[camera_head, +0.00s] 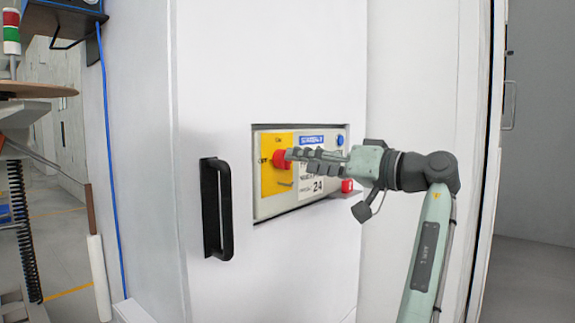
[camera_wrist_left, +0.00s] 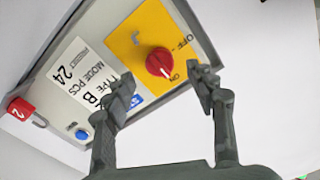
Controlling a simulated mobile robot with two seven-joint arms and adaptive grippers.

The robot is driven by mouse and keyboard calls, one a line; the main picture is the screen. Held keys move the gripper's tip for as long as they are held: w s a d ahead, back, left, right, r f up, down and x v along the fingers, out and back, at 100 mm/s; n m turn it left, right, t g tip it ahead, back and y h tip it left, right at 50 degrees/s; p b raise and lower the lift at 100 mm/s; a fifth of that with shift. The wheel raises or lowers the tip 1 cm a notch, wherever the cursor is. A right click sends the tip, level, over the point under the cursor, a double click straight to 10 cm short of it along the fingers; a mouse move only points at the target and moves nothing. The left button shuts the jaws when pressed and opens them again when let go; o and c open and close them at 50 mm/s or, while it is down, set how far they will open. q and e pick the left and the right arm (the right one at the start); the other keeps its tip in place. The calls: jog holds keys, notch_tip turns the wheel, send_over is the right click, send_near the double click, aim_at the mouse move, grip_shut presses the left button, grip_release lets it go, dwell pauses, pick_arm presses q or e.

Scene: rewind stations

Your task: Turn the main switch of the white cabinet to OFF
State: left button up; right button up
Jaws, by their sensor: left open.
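The main switch is a red rotary knob (camera_head: 280,159) on a yellow plate (camera_head: 270,184) at the left of the white cabinet's (camera_head: 270,60) recessed panel. ON is printed above it and OFF to its left. In the left wrist view the knob (camera_wrist_left: 160,62) carries a pale line that appears to point toward ON. My left gripper (camera_head: 292,155) reaches in from the right, its fingertips close to the knob. In the left wrist view the open fingers (camera_wrist_left: 163,85) stand either side of the knob, with nothing held. I cannot tell whether they touch it. My right gripper is out of view.
A black handle (camera_head: 216,208) stands out from the cabinet door left of the panel. A red tag marked 2 (camera_wrist_left: 19,110) hangs by the panel's edge, near a blue button (camera_wrist_left: 81,134). A white label (camera_wrist_left: 76,75) sits beside the yellow plate. A blue cable (camera_head: 110,150) runs down at left.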

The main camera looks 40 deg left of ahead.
pick_arm(q)
jog(key=shift+w+a, duration=0.2)
jog(key=shift+a, duration=2.15)
jog(key=shift+c, duration=0.2)
jog(key=c, duration=1.1)
